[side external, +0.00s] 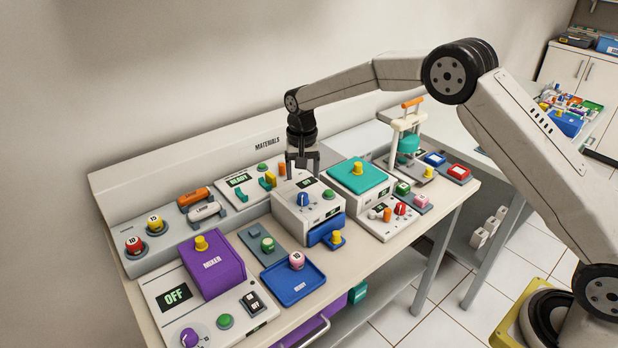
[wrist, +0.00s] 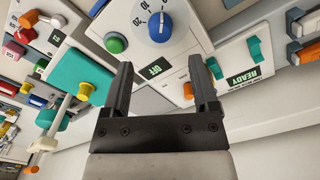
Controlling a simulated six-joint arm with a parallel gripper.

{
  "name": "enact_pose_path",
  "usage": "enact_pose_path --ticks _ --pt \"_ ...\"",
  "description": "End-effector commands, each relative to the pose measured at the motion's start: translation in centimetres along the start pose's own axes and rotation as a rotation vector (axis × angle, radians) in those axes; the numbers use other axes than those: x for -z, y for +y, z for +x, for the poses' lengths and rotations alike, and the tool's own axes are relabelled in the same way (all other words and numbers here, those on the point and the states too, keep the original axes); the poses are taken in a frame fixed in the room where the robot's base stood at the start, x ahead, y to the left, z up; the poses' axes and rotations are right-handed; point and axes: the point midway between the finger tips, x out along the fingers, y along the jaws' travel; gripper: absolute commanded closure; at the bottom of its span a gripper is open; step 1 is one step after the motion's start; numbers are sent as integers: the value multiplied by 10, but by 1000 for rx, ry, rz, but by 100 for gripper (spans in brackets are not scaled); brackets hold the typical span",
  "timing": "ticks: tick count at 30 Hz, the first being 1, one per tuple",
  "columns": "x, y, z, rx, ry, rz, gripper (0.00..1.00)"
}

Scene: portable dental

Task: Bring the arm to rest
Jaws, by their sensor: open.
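My gripper (side external: 302,162) is at the end of my arm, pointing down above the back of the workbench. It hangs just behind a white box with a blue dial (side external: 303,200) and a green button. In the wrist view my gripper (wrist: 165,90) shows two black fingers spread apart with nothing between them. The blue dial (wrist: 160,27), a green button (wrist: 116,43) and a small display reading OFF (wrist: 156,68) lie beyond the fingertips. I cannot tell whether the fingers touch the box.
A teal-topped box (side external: 357,175) and a white press with an orange handle (side external: 404,130) stand to the right. A unit reading READY (side external: 240,180) is to the left. A purple mixer (side external: 212,262) and a blue tray (side external: 292,284) are in front. The air above the bench is open.

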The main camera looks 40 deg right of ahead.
Motion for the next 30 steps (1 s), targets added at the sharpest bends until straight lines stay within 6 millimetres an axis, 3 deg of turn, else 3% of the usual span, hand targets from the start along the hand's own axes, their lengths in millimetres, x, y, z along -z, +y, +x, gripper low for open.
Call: enact_pose_path --ticks 20,30 --pt "-6 7 -9 6 9 -25 24" --pt "-41 41 -24 29 51 -135 24"
